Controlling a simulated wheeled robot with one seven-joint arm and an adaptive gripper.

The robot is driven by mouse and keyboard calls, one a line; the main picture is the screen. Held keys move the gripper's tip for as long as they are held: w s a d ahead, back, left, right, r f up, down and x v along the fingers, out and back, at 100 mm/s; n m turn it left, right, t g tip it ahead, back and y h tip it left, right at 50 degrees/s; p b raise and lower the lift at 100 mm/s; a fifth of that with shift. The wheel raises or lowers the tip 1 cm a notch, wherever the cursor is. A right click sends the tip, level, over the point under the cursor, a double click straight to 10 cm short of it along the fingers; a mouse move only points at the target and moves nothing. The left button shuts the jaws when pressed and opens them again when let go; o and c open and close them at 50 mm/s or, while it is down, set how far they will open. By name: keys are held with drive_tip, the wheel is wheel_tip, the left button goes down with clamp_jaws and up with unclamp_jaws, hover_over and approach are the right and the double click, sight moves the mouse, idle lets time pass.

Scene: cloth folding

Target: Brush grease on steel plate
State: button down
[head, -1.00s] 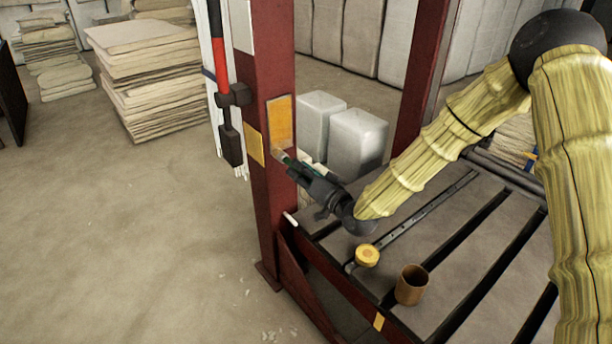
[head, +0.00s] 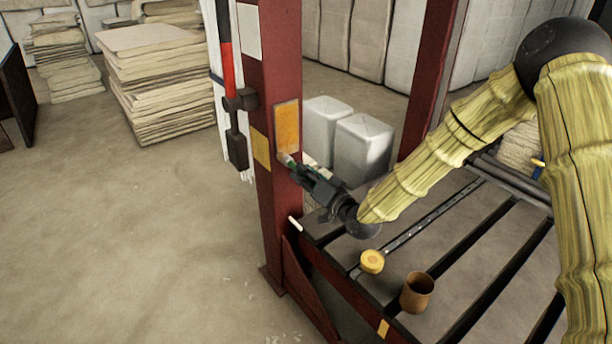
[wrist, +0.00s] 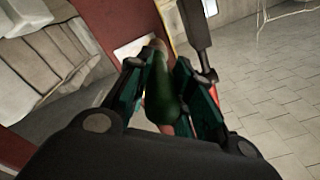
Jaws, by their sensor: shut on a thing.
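A plate with an orange-yellow face (head: 287,125) is fixed to the red post, facing the arm's side. My gripper (head: 306,174) is shut on a brush with a green handle (wrist: 160,90). The brush's pale tip (head: 284,158) is at the plate's lower edge; I cannot tell whether it touches. In the wrist view my gripper's fingers (wrist: 155,75) stand on both sides of the handle, and a pale patch shows behind the brush. A brown cup (head: 417,293) and a round yellow item (head: 372,262) stand on the slatted platform; the cup's contents are unclear.
The red post (head: 270,60) also carries a smaller yellow label (head: 260,148) and a white sheet (head: 249,32). A red and black tool (head: 229,80) hangs on its left. Wrapped white blocks (head: 363,148) stand behind. The floor at left is open.

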drive_tip(key=shift+x, duration=0.8)
idle(0.4)
drive_tip(key=w+d, duration=0.4)
drive_tip(key=d, duration=0.2)
drive_tip(key=shift+w+d, duration=0.2)
drive_tip(key=shift+w, duration=0.15)
idle(0.7)
drive_tip(key=shift+a, duration=0.1)
drive_tip(key=shift+s+a+p, duration=0.1)
drive_tip(key=shift+s+a, duration=0.7)
drive_tip(key=shift+a, duration=0.25)
drive_tip(key=shift+s+a+p, duration=0.1)
drive_tip(key=shift+s+a, duration=0.65)
drive_tip(key=shift+a, duration=0.3)
drive_tip(key=shift+s+a+p, duration=0.1)
drive_tip(key=shift+s+a, duration=0.7)
drive_tip(key=shift+a, duration=0.25)
